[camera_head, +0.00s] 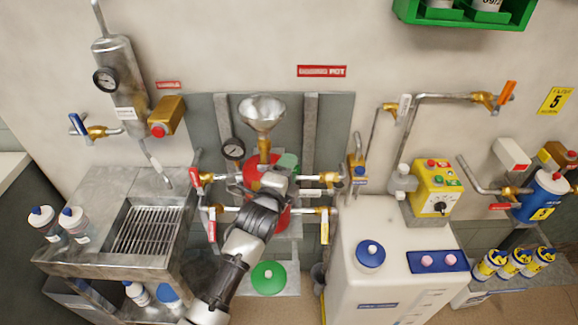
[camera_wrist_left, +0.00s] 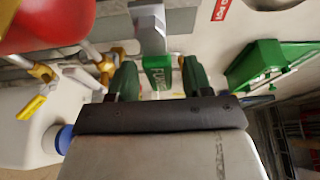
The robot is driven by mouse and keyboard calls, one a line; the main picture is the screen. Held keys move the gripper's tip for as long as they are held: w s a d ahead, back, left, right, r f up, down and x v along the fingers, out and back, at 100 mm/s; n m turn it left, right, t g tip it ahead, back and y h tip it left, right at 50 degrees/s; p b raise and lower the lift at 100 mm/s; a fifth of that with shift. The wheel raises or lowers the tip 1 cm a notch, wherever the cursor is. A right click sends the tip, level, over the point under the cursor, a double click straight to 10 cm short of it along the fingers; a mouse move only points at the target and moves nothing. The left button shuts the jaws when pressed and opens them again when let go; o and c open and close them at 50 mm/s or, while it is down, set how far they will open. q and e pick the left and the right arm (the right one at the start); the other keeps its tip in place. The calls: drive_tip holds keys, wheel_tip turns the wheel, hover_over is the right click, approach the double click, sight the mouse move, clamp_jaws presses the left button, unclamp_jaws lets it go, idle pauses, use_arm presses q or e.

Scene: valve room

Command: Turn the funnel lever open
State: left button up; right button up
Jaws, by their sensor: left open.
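The steel funnel (camera_head: 262,114) stands above a brass fitting (camera_head: 264,150) on the red pot (camera_head: 252,170). In the left wrist view, a green lever (camera_wrist_left: 158,78) with partly readable white lettering lies between the two fingers of my left gripper (camera_wrist_left: 158,66). The fingers are apart, one on each side of it; I cannot tell if either touches it. In the head view, my left arm reaches up in front of the pot and hides part of it. A green part (camera_head: 288,161) shows beside the wrist. My right gripper is in neither view.
Pipes with red (camera_head: 195,179) and yellow (camera_head: 325,229) levers flank the pot closely. A gauge (camera_head: 233,149) sits at its upper left. A white tank (camera_head: 385,255) stands right, and a steel sink bench (camera_head: 85,252) stands left. A green-lidded container (camera_head: 268,276) is below.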

use_arm(q)
drive_tip(key=shift+w+d, duration=0.15)
drive_tip(key=shift+w, duration=0.15)
drive_tip(key=shift+c, duration=0.5)
clamp_jaws()
